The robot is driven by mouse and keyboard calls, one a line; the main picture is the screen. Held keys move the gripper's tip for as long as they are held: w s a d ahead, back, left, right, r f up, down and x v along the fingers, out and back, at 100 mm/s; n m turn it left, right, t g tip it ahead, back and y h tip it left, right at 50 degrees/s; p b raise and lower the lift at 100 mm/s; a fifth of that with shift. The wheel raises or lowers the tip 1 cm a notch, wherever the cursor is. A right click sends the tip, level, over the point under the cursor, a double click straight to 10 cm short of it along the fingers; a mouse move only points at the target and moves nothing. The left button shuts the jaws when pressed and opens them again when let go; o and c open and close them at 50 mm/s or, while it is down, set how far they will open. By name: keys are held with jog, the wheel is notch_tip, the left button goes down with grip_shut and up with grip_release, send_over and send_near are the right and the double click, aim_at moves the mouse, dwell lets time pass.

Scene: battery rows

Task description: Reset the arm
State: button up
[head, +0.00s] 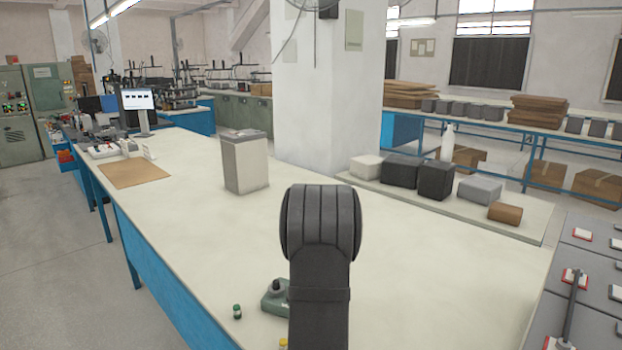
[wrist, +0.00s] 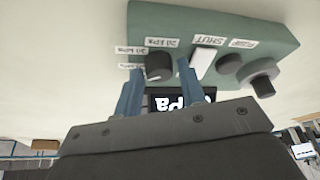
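My gripper (wrist: 159,72) shows in the wrist view with its two blue fingers apart and nothing held between them. A green box-shaped device (wrist: 150,28) lies beyond the fingertips, with labels that appear upside down. A dark knob (wrist: 158,66) and a white switch (wrist: 203,63) stand close to the fingertips; I cannot tell whether anything touches. A dark display (wrist: 170,100) reading "Pa" shows between the fingers, partly hidden. In the head view my arm hides the gripper and part of the green device (head: 272,300).
A small green cylinder (head: 237,312) stands left of the device, and a yellow-topped one (head: 283,344) shows at the bottom edge. A grey box (head: 245,160) stands farther back on the white table (head: 200,205). Grey panels (head: 585,290) with switches are at the right. The table's middle is clear.

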jog(key=shift+a+m+g+h, duration=0.15)
jog(key=shift+m+h, duration=0.4)
jog(key=shift+m, duration=0.9)
jog(key=shift+m+g+h, duration=0.15)
jog(key=shift+m+h, duration=0.4)
jog(key=shift+m, duration=0.9)
jog(key=o, duration=1.3)
jog(key=shift+w+a+r, duration=0.1)
jog(key=shift+w+r, duration=0.15)
jog(key=shift+o, duration=0.4)
jog(key=w+a+r+m+g, duration=0.2)
jog(key=w+a+r, duration=0.1)
jog(key=r, duration=0.5)
jog(key=shift+w+a+r+m+y, duration=0.2)
jog(key=shift+w+m+y, duration=0.05)
jog(key=shift+m+y, duration=0.05)
jog(key=a+r+g+y, duration=0.2)
jog(key=a+r, duration=0.3)
jog(key=r, duration=0.4)
notch_tip(320, 180, down, 10)
jog(key=shift+m, duration=0.4)
